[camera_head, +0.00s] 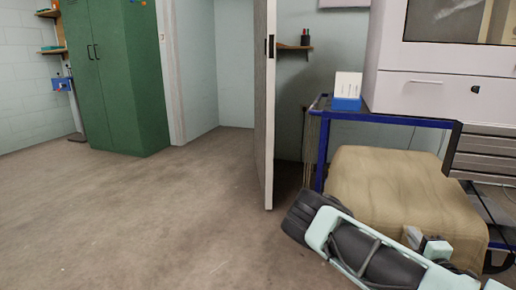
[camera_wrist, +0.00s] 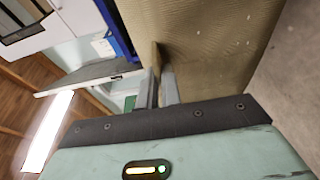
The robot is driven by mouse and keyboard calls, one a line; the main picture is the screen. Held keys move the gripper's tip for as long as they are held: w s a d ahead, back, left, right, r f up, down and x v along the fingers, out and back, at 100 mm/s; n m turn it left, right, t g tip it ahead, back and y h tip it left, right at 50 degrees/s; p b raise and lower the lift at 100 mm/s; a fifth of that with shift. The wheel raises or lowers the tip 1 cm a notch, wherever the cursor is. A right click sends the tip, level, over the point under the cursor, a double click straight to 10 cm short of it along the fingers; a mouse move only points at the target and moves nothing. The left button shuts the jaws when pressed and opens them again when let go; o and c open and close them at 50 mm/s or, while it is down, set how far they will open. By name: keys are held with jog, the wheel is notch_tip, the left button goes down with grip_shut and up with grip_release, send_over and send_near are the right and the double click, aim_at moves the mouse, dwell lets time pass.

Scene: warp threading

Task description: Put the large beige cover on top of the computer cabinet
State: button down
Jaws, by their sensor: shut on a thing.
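The large beige cover (camera_head: 385,190) is a bulky, box-shaped fabric piece with soft folds. It is at the right of the head view, low in front of the blue cart. In the wrist view the cover (camera_wrist: 205,40) fills the upper middle. My gripper (camera_wrist: 160,72) is shut on an edge of it, with a fold between the fingers. The pale cabinet (camera_head: 420,95) with a dark-framed window, at the upper right, looks like the computer cabinet. Its top is out of the head view. The cover's underside and far side are hidden.
The pale cabinet stands on a blue-framed cart (camera_head: 385,120), with a blue card holder (camera_head: 347,104) on its corner. A grey drawer unit (camera_head: 485,152) is at the right. An open door (camera_head: 266,100) stands left of the cart. A green cabinet (camera_head: 115,75) is further left. Open floor (camera_head: 150,215) lies between.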

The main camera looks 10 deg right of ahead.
jog(key=a+f+n+y, duration=0.1)
jog(key=a+f+y, duration=0.1)
jog(key=a+f, duration=0.5)
jog(key=a+f+n+y, duration=0.2)
jog(key=a+f, duration=0.5)
jog(key=a, duration=0.6)
jog(key=shift+w+f+t+y, duration=0.15)
jog(key=shift+t+y, duration=0.15)
jog(key=shift+y, duration=0.3)
